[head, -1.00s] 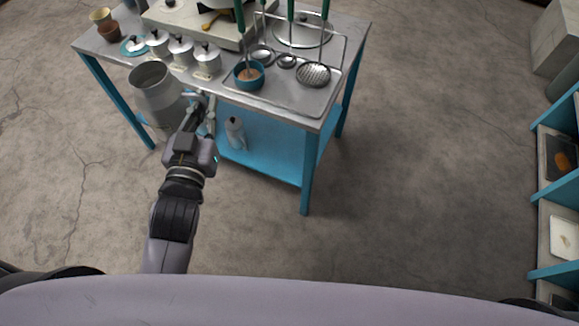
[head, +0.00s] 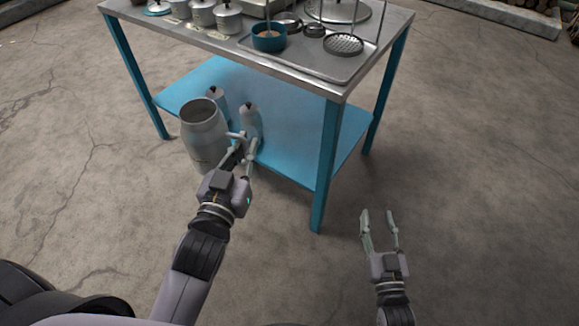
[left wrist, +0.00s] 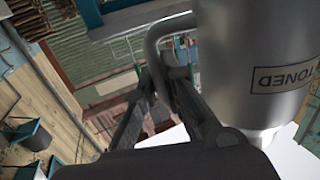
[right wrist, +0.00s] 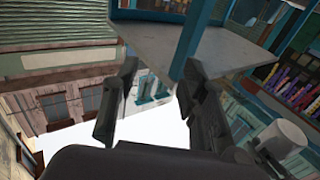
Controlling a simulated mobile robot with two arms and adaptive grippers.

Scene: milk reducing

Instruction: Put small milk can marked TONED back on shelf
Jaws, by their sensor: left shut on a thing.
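A grey metal milk can (head: 203,135) with an open top is upright at the front left of the table's blue lower shelf. The left wrist view shows a metal can (left wrist: 225,70) close up, its TONED label upside down. My left gripper (head: 243,143) is shut on its side handle (left wrist: 152,42), with the can at its left in the head view. I cannot tell whether the can's base touches anything. The lower shelf (head: 185,97) is blue. My right gripper (head: 380,217) is open and empty above the floor, right of the table; it also shows in the right wrist view (right wrist: 155,75).
Two smaller pale bottle-shaped containers (head: 250,120) stand on the lower shelf behind the can. A blue table leg (head: 328,165) stands between my grippers. The steel tabletop (head: 300,75) carries a teal cup (head: 269,38), canisters and ladles. The floor right of the table is clear.

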